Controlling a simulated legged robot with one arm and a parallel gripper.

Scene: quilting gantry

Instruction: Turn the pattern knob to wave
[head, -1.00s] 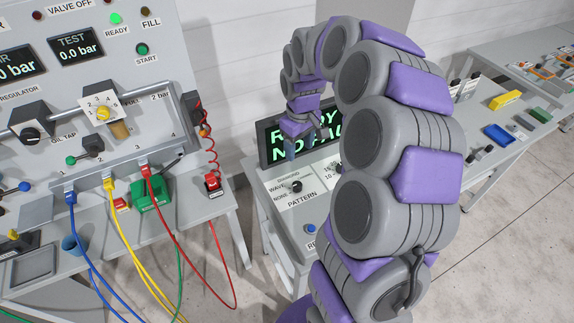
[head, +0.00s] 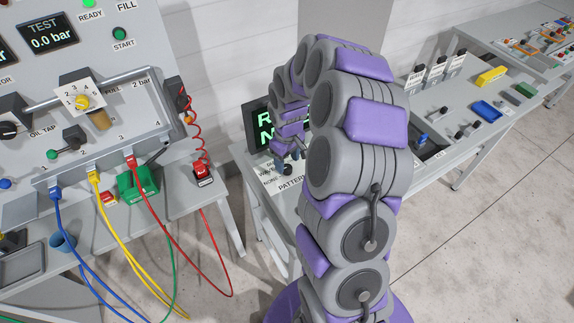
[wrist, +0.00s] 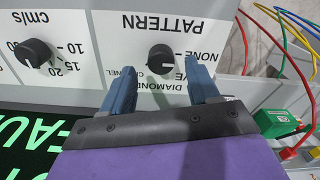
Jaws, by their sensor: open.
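The pattern knob (wrist: 160,59) is a small dark round knob on a pale panel, upside down in the wrist view. The labels NONE, DIAMOND and part of CHANNEL show around it; the wave label is mostly behind a finger. Which label the knob points to I cannot tell. My gripper (wrist: 157,68) is open, with one blue finger on each side of the knob as seen in this view. Whether it touches the knob is not clear. In the head view my gripper (head: 285,163) is at the pattern panel, just over the knob.
A second dark knob (wrist: 34,52) marked cm/s sits beside the pattern knob. A display with green letters (head: 262,127) stands behind the panel. At left, the test bench carries blue, yellow, green and red cables (head: 183,242). Small switches and coloured blocks lie on the right table.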

